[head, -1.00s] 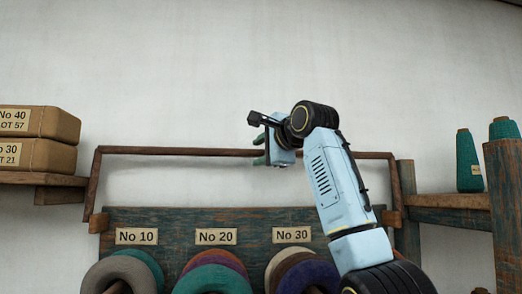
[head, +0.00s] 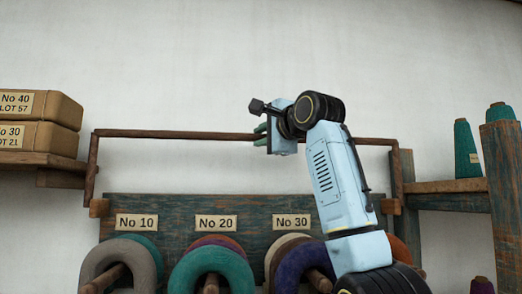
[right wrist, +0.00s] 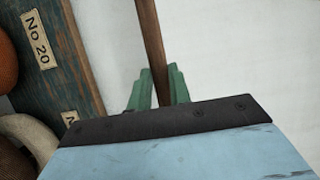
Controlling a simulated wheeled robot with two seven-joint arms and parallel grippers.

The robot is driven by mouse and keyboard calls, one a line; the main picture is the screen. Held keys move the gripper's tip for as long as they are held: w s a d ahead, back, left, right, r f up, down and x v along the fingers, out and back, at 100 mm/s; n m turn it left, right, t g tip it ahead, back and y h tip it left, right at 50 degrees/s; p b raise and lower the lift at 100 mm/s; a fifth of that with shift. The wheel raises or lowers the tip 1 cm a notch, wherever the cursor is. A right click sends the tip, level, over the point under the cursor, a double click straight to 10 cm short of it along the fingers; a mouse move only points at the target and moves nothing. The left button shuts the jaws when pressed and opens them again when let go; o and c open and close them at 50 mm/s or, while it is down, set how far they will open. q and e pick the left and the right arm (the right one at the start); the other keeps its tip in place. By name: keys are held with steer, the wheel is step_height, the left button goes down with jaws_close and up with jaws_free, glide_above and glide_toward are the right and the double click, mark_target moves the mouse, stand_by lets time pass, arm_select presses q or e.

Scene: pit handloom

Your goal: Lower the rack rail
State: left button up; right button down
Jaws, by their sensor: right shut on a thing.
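The rack rail (head: 190,134) is a thin brown wooden bar with a side arm at each end. In the head view it stands raised above the dark blue-brown rack board (head: 150,207), against the white wall. My right gripper (head: 262,134) is shut on the rail near its middle, its green fingers on either side of the bar. In the right wrist view the rail (right wrist: 151,40) runs between the two green fingers of the gripper (right wrist: 160,88). My left gripper is not in view.
Yarn hanks (head: 213,272) hang on pegs below the labels No 10, No 20 and No 30. Boxes (head: 45,144) sit on a shelf at left. A teal cone (head: 466,150) stands on a shelf at right. The wall above the rail is clear.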

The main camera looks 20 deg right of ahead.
steer(key=s+a+f+n+t+y+b, duration=0.1)
steer(key=s+a+f+n+t+b, duration=0.1)
steer(key=s+b, duration=0.5)
steer(key=shift+s+f+n+t+b, duration=0.15)
steer(key=shift+f+n+t+b, duration=0.3)
steer(key=shift+t+b, duration=1.05)
steer(key=c, duration=1.3)
jaws_free()
steer(key=shift+s, duration=0.1)
steer(key=b+v, duration=0.5)
steer(key=v, duration=0.8)
steer(key=shift+s+d, duration=0.15)
steer(key=shift+d, duration=0.1)
